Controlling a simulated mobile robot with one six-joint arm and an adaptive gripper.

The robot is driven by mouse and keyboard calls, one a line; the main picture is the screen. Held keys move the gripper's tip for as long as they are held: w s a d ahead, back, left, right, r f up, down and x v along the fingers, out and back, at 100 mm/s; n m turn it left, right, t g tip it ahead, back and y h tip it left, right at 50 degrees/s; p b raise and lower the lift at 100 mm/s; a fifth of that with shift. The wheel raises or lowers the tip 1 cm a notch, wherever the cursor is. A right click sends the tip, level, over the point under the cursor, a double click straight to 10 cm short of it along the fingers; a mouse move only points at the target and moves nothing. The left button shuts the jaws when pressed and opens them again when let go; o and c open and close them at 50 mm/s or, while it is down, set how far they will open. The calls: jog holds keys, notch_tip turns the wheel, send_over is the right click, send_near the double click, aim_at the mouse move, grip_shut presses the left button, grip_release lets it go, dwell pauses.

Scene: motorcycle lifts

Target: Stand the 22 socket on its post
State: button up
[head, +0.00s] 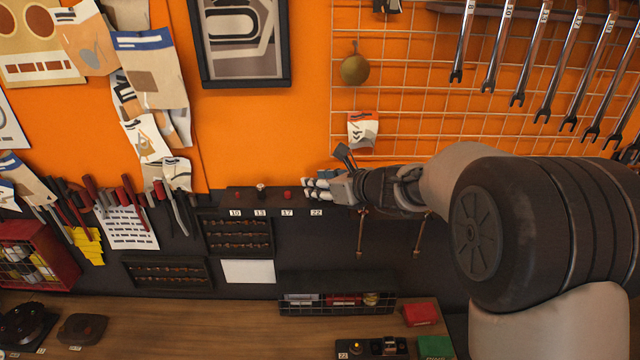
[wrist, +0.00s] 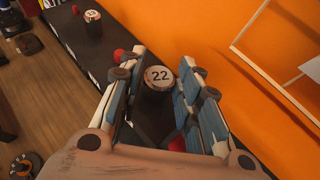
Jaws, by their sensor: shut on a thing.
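A dark socket with a pale top marked 22 (wrist: 158,78) is between the fingertips of my gripper (wrist: 160,76) in the wrist view. My gripper is shut on it, and its number faces the camera. In the head view my gripper (head: 318,187) is at the right end of the dark post rack (head: 222,197), above the 22 label (head: 316,212); the socket cannot be made out there. A red tip (wrist: 178,143) shows low between the fingers, apart from the socket in the picture; it may be the 22 post.
Another socket, apparently also marked 22 (wrist: 92,15), stands on the post at label 13 (head: 260,212). The red 17 post (head: 287,194) is bare, close left of my gripper. The orange wall and wire grid (head: 400,115) rise behind. Two rods (head: 361,235) hang below my arm.

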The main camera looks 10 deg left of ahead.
jog(key=shift+f+b, duration=0.35)
jog(key=shift+f, duration=0.05)
jog(key=o, duration=1.2)
jog(key=shift+c, duration=0.2)
